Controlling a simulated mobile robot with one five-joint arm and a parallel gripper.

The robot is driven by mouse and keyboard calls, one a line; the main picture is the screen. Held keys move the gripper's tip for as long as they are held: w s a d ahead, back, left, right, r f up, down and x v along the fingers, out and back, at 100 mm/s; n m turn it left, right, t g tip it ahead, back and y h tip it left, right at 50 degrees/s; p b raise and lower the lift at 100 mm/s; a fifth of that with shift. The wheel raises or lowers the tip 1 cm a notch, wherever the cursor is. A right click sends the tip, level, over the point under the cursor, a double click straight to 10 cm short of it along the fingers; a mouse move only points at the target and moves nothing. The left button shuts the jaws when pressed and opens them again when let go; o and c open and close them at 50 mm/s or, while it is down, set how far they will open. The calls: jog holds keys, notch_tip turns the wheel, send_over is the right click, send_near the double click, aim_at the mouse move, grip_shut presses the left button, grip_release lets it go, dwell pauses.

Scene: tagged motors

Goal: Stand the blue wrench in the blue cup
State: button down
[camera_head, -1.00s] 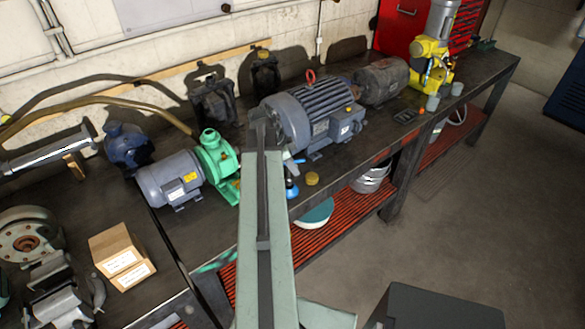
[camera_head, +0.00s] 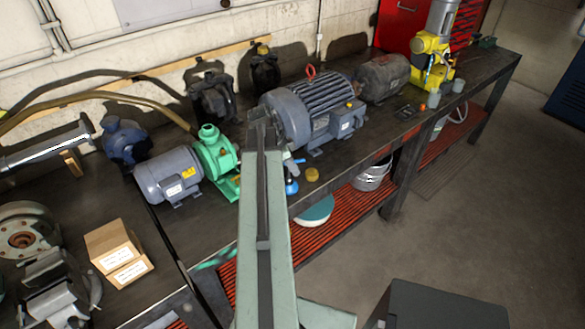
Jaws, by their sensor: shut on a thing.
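My gripper (camera_head: 291,163) is at the far end of my pale green arm, above the bench's front edge, and the arm hides most of it. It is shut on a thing. A small blue piece (camera_head: 291,187) shows just below it and beside the arm. It looks like part of the blue wrench, but its shape is too small and too covered to be sure. Two small grey-blue cups (camera_head: 433,101) (camera_head: 457,87) stand on the bench at the right, well apart from my gripper. I cannot tell which one is the blue cup.
A large grey motor (camera_head: 318,110) stands just behind my gripper. A green pump with a grey motor (camera_head: 170,178) is to the left. A yellow disc (camera_head: 312,174) lies near the front edge. A yellow machine (camera_head: 432,60) stands behind the cups. Cardboard boxes (camera_head: 118,252) sit front left.

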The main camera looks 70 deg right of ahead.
jog(key=shift+f+b, duration=0.8)
jog(key=shift+f, duration=0.1)
jog(key=c, duration=1.3)
grip_release()
jog(key=shift+r, duration=0.1)
notch_tip(320, 180, up, 6)
jog(key=p, duration=0.6)
jog(key=shift+s, duration=0.1)
jog(key=shift+r, duration=0.1)
